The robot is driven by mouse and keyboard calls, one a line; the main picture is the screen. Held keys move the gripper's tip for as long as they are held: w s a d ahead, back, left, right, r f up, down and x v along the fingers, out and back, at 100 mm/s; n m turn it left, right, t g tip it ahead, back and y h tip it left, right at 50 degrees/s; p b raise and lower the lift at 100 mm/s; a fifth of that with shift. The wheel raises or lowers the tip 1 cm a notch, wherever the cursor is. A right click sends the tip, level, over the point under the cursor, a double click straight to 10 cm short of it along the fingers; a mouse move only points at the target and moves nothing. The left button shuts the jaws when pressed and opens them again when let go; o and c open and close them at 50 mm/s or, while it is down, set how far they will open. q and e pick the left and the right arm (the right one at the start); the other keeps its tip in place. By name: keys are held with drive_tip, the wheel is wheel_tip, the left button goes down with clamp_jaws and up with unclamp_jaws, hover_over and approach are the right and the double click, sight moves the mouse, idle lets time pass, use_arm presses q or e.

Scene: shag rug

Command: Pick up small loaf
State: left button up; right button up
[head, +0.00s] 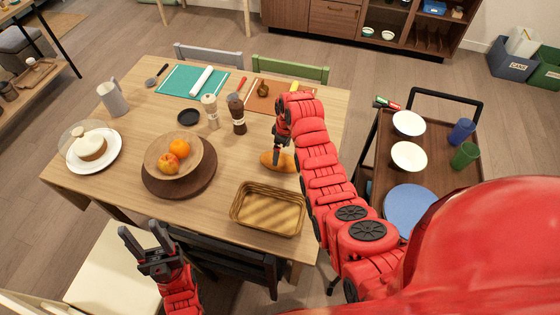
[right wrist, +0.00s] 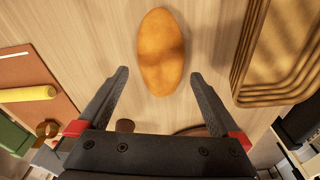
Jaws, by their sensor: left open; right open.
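The small loaf (head: 284,161) is an orange-brown oval lying on the wooden table (head: 328,104), beyond the basket. In the right wrist view the loaf (right wrist: 161,50) lies ahead of the fingertips, between their lines. My right gripper (head: 280,155) is open and points down over the loaf in the head view, partly covering it. Its spread, empty fingers show in the right wrist view (right wrist: 162,80); I cannot tell whether they touch the loaf. My left gripper (head: 145,240) is open and empty, low at the left, in front of the table's near edge.
A wicker basket (head: 240,217) stands just nearer than the loaf; it also shows in the right wrist view (right wrist: 240,75). A wooden bowl with fruit (head: 150,165), a pepper mill (head: 238,115) and a pale mill (head: 210,110) stand left. A dark chair (head: 225,262) is at the near edge.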

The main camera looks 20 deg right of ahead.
sight(280, 159)
wheel_tip(280, 159, down, 2)
drive_tip(key=shift+a+f+p, duration=0.1)
drive_tip(key=shift+a+p, duration=0.05)
drive_tip(key=shift+p, duration=0.75)
drive_tip(key=shift+f, duration=0.35)
drive_tip(key=shift+w+f+p, duration=0.15)
drive_tip(key=shift+f+p, duration=0.15)
drive_tip(key=shift+f, duration=0.8)
drive_tip(key=shift+a, duration=0.1)
drive_tip(key=c, duration=1.2)
drive_tip(key=shift+o, duration=0.2)
drive_tip(key=shift+r, duration=0.15)
